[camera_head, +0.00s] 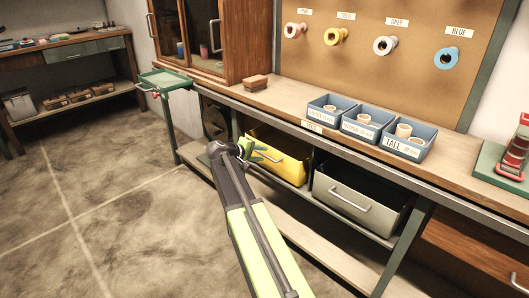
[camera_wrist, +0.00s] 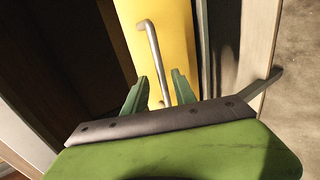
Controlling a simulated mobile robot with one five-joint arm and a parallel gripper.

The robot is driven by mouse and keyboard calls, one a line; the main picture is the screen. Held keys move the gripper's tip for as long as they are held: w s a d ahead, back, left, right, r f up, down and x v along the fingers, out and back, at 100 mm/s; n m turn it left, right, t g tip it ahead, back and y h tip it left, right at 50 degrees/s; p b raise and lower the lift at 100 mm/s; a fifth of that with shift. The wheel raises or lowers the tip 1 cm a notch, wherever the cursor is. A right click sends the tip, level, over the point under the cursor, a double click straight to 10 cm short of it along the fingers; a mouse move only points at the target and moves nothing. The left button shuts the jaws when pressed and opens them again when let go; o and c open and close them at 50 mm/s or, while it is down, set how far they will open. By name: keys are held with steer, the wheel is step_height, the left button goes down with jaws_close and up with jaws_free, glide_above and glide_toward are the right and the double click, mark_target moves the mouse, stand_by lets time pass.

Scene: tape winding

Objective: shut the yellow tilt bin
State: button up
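The yellow tilt bin (camera_head: 280,158) hangs under the workbench, tilted out with its open top showing dark inside. Its front carries a metal bar handle. In the wrist view the yellow front (camera_wrist: 172,38) fills the upper middle, and the handle (camera_wrist: 153,52) runs down towards my fingers. My gripper (camera_head: 257,149) is at the left part of the bin's front, beside the handle. In the wrist view my two green fingers (camera_wrist: 158,94) stand apart, with the handle's lower end showing between them. Whether they touch the handle I cannot tell.
A grey-beige bin (camera_head: 355,192) sits right of the yellow one, also with a bar handle. The bench top (camera_head: 285,101) above carries several blue trays (camera_head: 361,128). A green tray (camera_head: 165,80) juts out at the bench's left end. The floor (camera_head: 115,215) at left is clear.

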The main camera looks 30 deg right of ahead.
steer(key=p+v, duration=0.7)
steer(key=v, duration=0.9)
steer(key=shift+a+r, duration=0.2)
steer(key=shift+a, duration=0.05)
steer(key=shift+s, duration=0.1)
steer(key=s+a+f+m+g+y, duration=0.1)
steer(key=s+a+f+y, duration=0.2)
steer(key=s+f, duration=0.15)
steer(key=s+a+f+m+y, duration=0.1)
steer(key=s+a+f+y, duration=0.1)
steer(key=s+f, duration=0.3)
steer(key=s+a+f+g+y, duration=0.25)
steer(key=s+a+y, duration=0.45)
steer(key=s+a, duration=0.45)
step_height(320, 180, up, 31)
steer(key=w+a+m+p, duration=0.1)
steer(key=p, duration=3.1)
steer(key=shift+w+a+r, duration=0.15)
steer(key=shift+a+r, duration=0.1)
steer(key=shift+a, duration=0.15)
steer(key=shift+t, duration=0.25)
